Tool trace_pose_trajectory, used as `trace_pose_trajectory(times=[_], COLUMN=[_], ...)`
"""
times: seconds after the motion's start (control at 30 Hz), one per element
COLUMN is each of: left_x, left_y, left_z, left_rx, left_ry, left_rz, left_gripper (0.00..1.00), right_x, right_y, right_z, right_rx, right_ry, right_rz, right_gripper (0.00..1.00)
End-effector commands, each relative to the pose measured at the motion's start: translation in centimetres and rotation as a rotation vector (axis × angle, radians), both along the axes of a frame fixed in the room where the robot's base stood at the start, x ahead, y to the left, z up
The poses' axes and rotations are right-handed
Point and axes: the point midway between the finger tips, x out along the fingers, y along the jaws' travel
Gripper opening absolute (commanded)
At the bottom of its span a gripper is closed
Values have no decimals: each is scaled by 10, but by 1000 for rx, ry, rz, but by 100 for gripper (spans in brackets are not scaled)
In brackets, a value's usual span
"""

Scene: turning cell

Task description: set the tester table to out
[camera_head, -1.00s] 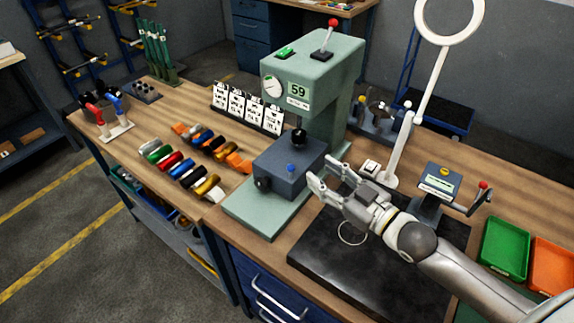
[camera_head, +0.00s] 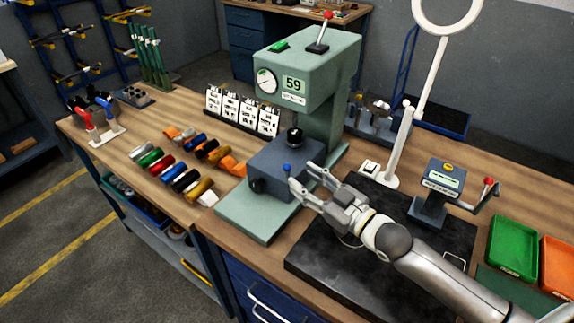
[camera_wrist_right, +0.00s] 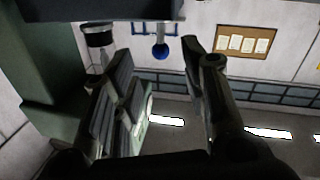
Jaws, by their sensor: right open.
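The tester (camera_head: 325,75) is a green machine with a round dial and a display reading 59. Its table (camera_head: 270,180) is a blue-grey block on the green base, with a black knob on top and another on its front left side. A small blue ball knob (camera_head: 287,168) is at the table's right side; it also shows in the wrist view (camera_wrist_right: 160,51), between the finger lines. My right gripper (camera_head: 302,173) is open and empty, its fingertips close beside the blue knob. I cannot tell whether they touch it. My left gripper is not in view.
A black mat (camera_head: 350,275) lies under my right arm. A white lamp stand (camera_head: 398,150) and a small crank device (camera_head: 433,190) stand behind it. Green (camera_head: 512,248) and orange trays are at the right. Several coloured rolls (camera_head: 180,175) lie left of the tester.

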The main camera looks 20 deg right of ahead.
Motion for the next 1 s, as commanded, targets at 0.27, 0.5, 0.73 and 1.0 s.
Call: trace_pose_trajectory(times=[0.27, 0.5, 0.73, 1.0], left_x=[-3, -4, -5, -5], left_y=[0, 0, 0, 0], left_z=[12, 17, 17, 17], left_rx=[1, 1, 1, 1], left_ry=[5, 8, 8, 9], left_rz=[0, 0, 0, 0], left_gripper=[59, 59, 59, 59], right_x=[37, 57, 60, 60], right_y=[19, 29, 31, 31], right_z=[3, 1, 0, 0], right_rx=[1, 0, -1, 0], right_ry=[-2, 0, 1, 0], right_rz=[1, 1, 2, 1], right_gripper=[40, 40, 40, 25])
